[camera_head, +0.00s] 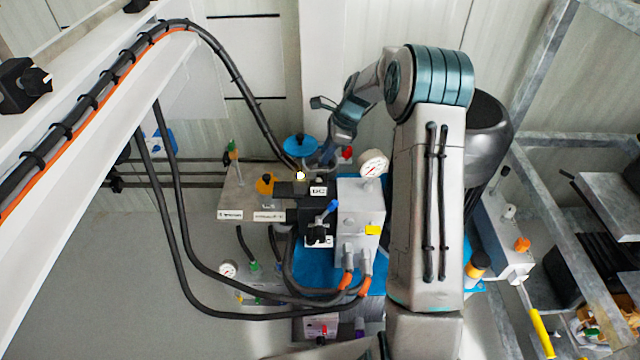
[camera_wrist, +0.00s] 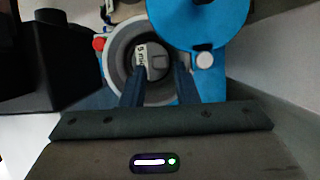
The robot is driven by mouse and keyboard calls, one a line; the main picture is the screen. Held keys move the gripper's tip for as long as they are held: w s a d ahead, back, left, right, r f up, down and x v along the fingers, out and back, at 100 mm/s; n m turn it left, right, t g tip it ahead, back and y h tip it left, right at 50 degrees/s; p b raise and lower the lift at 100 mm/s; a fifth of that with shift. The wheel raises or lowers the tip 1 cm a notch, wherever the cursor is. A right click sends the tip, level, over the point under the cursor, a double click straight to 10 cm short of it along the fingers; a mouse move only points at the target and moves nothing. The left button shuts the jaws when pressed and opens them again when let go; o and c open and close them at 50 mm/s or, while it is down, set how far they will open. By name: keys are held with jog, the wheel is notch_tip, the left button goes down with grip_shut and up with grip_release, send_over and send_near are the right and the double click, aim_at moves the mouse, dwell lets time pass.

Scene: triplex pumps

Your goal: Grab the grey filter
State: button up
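The grey filter (camera_wrist: 152,62) shows in the wrist view as a round cap with a printed label, set inside a wider grey ring (camera_wrist: 117,50). My gripper (camera_wrist: 159,72) has its two dark fingers apart over the near part of the ring, one at each side of the cap. I see no clear contact with the cap; the depth of the fingertips is hard to judge. In the head view my gripper (camera_head: 328,157) reaches down behind the pump block beside a blue round lid. The filter is not clearly visible there.
The blue round lid (camera_wrist: 200,18) stands right beside the ring, with a red knob (camera_wrist: 99,43) at left. A black block (camera_wrist: 45,60) fills the left of the wrist view. A gauge (camera_head: 373,163), pump block (camera_head: 360,207) and black hoses (camera_head: 235,75) crowd the area.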

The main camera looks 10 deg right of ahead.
jog(key=shift+a+f, duration=0.25)
jog(key=shift+f, duration=0.3)
grip_shut()
